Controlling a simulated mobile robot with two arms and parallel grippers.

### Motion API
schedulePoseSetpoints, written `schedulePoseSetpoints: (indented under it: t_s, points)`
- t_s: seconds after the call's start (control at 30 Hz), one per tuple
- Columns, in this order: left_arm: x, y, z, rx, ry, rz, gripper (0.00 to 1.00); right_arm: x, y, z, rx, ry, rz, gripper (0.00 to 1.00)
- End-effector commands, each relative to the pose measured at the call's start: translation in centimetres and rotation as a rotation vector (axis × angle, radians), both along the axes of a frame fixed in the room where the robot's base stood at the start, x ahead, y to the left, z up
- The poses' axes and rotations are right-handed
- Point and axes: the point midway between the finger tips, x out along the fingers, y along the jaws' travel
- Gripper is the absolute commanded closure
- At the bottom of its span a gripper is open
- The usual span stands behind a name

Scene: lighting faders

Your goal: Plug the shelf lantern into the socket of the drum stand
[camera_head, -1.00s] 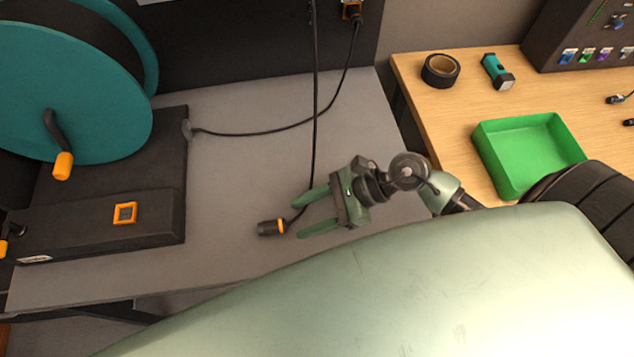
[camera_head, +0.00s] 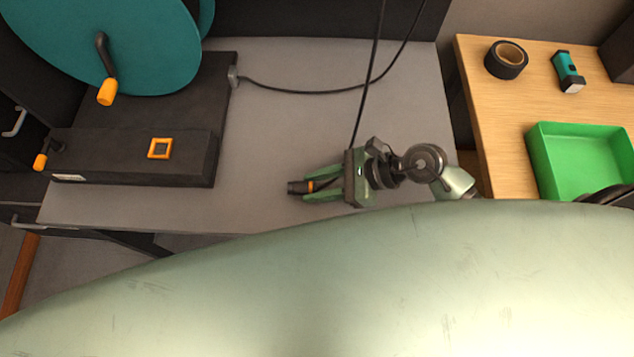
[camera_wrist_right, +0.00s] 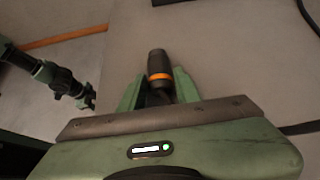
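The drum stand (camera_head: 190,112) is a black base at the left under a teal drum (camera_head: 150,45). Its orange-framed square socket (camera_head: 159,148) is on the low front box. A dark plug with an orange ring (camera_head: 298,187) is between the fingers of my right gripper (camera_head: 318,186), low over the grey table. In the right wrist view the fingers close in on both sides of the plug (camera_wrist_right: 158,62), its nose pointing out past them. Its black cord (camera_head: 367,85) runs up out of view. The lantern is not seen. My left gripper (camera_wrist_right: 88,97) shows small in the wrist view, empty.
Another cable (camera_head: 310,92) runs from the drum stand's side up to the right. The grey table (camera_head: 270,140) is clear between stand and gripper. An orange-handled crank (camera_head: 105,90) sticks out from the drum. A wooden table at right bears tape (camera_head: 506,60), a flashlight (camera_head: 568,72) and a green tray (camera_head: 540,165).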

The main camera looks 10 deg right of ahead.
Motion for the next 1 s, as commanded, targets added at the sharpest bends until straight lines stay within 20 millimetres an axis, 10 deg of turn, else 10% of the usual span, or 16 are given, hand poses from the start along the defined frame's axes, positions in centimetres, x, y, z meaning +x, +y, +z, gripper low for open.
schedulePoseSetpoints:
  t_s: [1.0]
  points:
    - [-0.2,0.0,4.0,0.001,0.003,0.0,0.62,0.0,0.0,5.0,0.0,0.0,0.0,1.0]
